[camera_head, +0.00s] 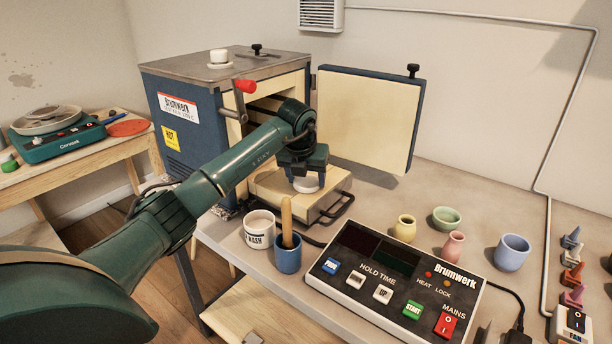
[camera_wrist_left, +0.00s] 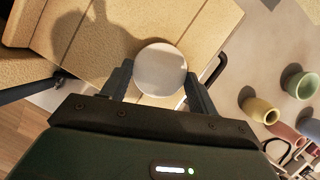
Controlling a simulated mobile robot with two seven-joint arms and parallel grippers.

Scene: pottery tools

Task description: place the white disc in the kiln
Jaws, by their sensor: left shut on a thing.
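The kiln (camera_head: 190,125) is a blue box with a metal top. Its cream-lined door (camera_head: 365,120) stands open to the right. A cream-topped shelf (camera_head: 270,187) with a dark handle sticks out of its front, low down. My left gripper (camera_head: 306,180) is over this shelf, pointing down, shut on the white disc (camera_head: 306,186). In the left wrist view the disc (camera_wrist_left: 161,69) sits between the two fingers, with the cream slabs of the shelf (camera_wrist_left: 95,40) beneath it. I cannot tell whether the disc touches the shelf. My arm hides part of the kiln opening.
A white mug (camera_head: 259,230) and a blue cup with a wooden tool (camera_head: 288,255) stand in front of the shelf. A control box (camera_head: 395,280) lies at the front. Small coloured pots (camera_head: 447,218) stand to the right. A red-knobbed lever (camera_head: 245,87) is by the kiln opening.

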